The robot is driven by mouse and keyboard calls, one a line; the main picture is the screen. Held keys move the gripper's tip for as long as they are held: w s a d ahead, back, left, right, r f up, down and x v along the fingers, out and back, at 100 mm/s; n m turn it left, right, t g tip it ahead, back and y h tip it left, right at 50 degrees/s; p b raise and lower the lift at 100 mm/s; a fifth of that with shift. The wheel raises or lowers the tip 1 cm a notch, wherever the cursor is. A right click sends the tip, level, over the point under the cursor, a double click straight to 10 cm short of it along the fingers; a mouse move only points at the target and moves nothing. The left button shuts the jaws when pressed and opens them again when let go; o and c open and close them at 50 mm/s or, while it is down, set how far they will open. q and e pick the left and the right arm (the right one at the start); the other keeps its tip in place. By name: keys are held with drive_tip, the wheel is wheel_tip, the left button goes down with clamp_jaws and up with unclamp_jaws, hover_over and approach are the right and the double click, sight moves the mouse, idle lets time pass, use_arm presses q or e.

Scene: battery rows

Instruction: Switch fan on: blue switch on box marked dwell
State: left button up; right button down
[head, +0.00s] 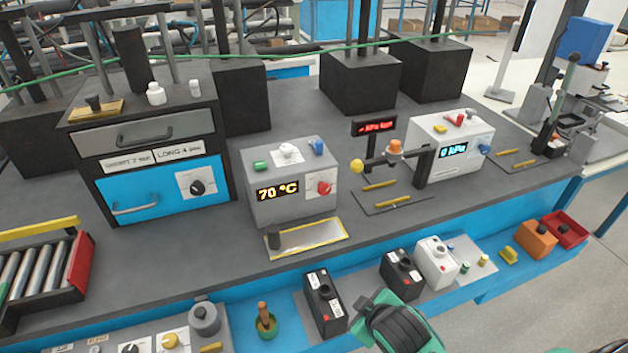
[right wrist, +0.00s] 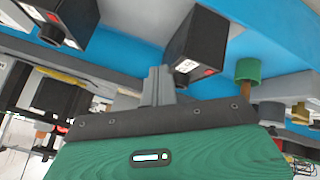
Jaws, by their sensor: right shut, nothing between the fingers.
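A grey box (head: 290,205) with a "70 °C" display stands mid-table. On its top are a blue switch (head: 317,147), a green switch (head: 260,166) and a white knob, and a red knob is on its front. I cannot read "dwell" on any box. My right gripper (head: 372,306), green and black, is low at the front, beside the black batteries and well away from the grey box. In the right wrist view its grey fingers (right wrist: 158,85) are together, with nothing between them.
A white box (head: 445,155) reading "0 kPa" stands to the right, behind a black arm with a yellow ball. A blue drawer cabinet (head: 155,185) stands left. Batteries (head: 325,302) line the front shelf. A yellow-edged plate (head: 305,240) lies before the grey box.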

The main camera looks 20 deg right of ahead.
drive_tip(key=w+r+n+t+y, duration=0.1)
drive_tip(key=w+r+n+t, duration=0.6)
drive_tip(key=w, duration=0.6)
drive_tip(key=n+t+y, duration=0.2)
drive_tip(key=n+y, duration=0.1)
drive_tip(key=n, duration=0.4)
approach(318, 164)
drive_tip(key=s+a+r, duration=0.1)
drive_tip(key=s+a, duration=0.1)
drive_tip(key=a, duration=0.1)
drive_tip(key=shift+w+r+n+y, duration=0.1)
drive_tip(key=shift+r+n+y, duration=0.3)
drive_tip(key=shift+r+y, duration=0.15)
drive_tip(key=w+p, duration=0.2)
drive_tip(key=w, duration=0.3)
drive_tip(key=w+p, duration=0.1)
drive_tip(key=w, duration=0.5)
drive_tip(key=shift+w+d+r+p, duration=0.1)
drive_tip(key=shift+d+r+p, duration=0.1)
drive_tip(key=shift+p, duration=0.2)
drive_tip(key=shift+w+d+f, duration=0.1)
drive_tip(key=shift+w+d, duration=0.1)
drive_tip(key=shift+d, duration=0.1)
